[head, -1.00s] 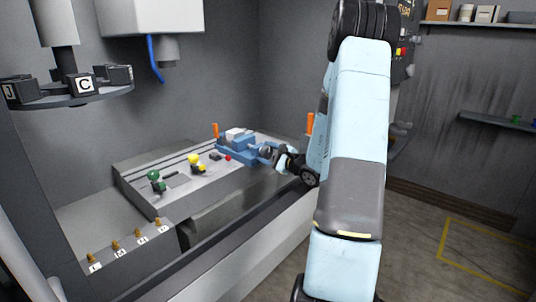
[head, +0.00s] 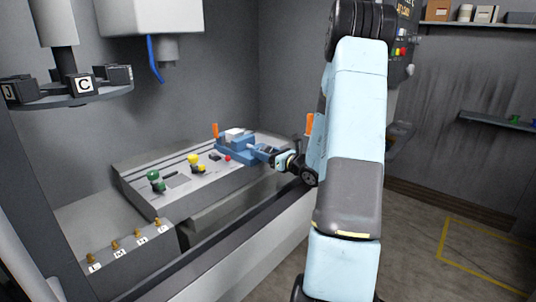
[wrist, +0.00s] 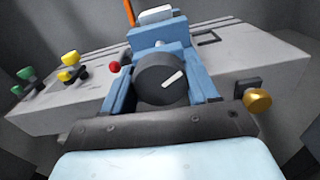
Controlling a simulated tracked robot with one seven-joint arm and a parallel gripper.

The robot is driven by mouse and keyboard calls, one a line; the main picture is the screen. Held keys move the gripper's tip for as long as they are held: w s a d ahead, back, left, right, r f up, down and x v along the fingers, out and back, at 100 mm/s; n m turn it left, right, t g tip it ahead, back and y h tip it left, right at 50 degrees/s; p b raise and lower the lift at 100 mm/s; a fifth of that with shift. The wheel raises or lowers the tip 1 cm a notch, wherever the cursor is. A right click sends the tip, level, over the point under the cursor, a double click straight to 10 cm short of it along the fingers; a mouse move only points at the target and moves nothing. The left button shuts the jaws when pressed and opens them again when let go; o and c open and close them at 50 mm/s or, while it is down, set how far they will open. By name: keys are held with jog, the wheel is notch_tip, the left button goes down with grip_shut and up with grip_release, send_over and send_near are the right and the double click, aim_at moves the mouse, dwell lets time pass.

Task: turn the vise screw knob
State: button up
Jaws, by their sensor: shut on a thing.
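The vise (head: 236,146) is blue and sits on the grey machine table, with a pale block (head: 234,134) at its top; it also shows in the wrist view (wrist: 150,36). Its screw knob (wrist: 160,82) is a dark round disc with a white line that slants up to the right. My gripper (wrist: 163,88) has its blue fingers on the left and right sides of the knob and is shut on it. In the head view my gripper (head: 274,156) reaches the vise's right end, and the knob is hard to make out there.
On the table are a green knob (head: 153,176), a yellow knob (head: 193,159) and a red button (head: 228,157). A brass knob (wrist: 257,100) is close to the right finger in the wrist view. Lettered brass pegs (head: 116,245) line the front left.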

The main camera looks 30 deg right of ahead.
jog(key=m, duration=0.7)
jog(key=shift+w+d+r, duration=0.1)
jog(key=shift+d+r, duration=0.1)
jog(key=m, duration=0.5)
jog(key=shift+d, duration=0.15)
jog(key=shift+m, duration=0.8)
jog(key=shift+d+f, duration=0.1)
jog(key=o, duration=0.8)
jog(key=shift+d, duration=0.1)
jog(key=shift+o, duration=1.2)
jog(key=shift+a+f, duration=0.1)
jog(key=shift+a, duration=0.2)
jog(key=v, duration=1.4)
jog(key=shift+w, duration=0.1)
